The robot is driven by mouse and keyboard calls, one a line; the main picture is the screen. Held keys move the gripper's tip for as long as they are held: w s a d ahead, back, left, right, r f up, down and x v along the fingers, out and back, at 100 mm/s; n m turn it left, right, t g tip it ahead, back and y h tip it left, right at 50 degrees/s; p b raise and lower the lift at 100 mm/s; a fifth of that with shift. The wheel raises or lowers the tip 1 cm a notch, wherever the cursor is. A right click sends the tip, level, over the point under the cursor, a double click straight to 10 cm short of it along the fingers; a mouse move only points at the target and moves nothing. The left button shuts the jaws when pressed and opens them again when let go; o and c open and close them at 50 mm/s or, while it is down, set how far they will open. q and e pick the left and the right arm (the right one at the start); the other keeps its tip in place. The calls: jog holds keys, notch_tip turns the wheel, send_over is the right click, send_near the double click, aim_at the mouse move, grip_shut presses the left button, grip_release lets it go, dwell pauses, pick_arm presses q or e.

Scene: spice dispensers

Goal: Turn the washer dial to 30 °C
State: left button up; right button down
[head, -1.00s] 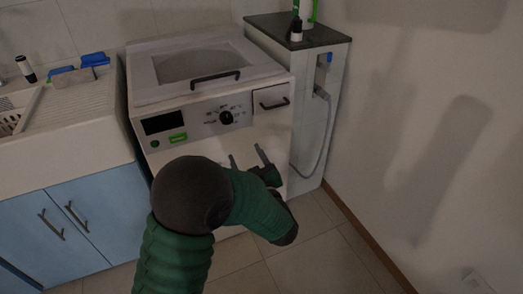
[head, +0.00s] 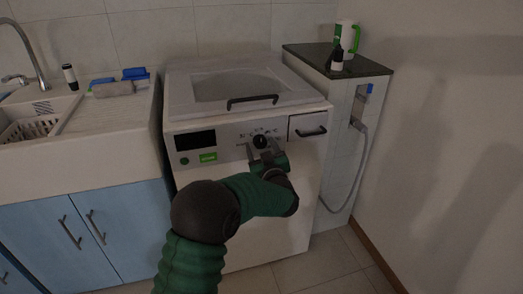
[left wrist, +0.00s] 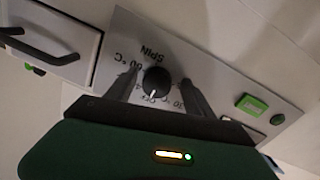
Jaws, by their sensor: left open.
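The washer (head: 235,225) is white, with a control panel on its upper front. Its dial (head: 261,142) is a round black knob with printed labels around it. My left gripper (head: 263,150) is at the dial, open. In the left wrist view the dial (left wrist: 156,80) lies between the two spread fingers (left wrist: 160,77), with a gap on each side. That view is turned over. The dial's white mark points down in the picture, near the "OFF" print. "SPIN", "60 °C" and "30 °C" also show, partly covered by the fingers. My right gripper is not in view.
The panel has a dark display (head: 195,140), a green button (head: 208,157) and a drawer with a black handle (head: 311,132). A narrow dark-topped cabinet (head: 335,62) stands at the right. A sink counter with blue doors (head: 120,225) stands at the left.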

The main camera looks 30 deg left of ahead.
pick_arm(q)
jog(key=shift+d+r, duration=0.1)
jog(key=shift+d, duration=0.25)
jog(key=c, duration=0.4)
grip_shut()
jog(key=n+b, duration=0.2)
jog(key=n, duration=0.2)
jog(key=shift+n, duration=0.4)
jog(key=shift+w+n+y+b, duration=0.1)
jog(key=shift+n+y+b, duration=0.2)
jog(key=shift+n+b, duration=1.6)
jog(key=shift+n+p, duration=0.65)
jog(key=shift+n, duration=0.15)
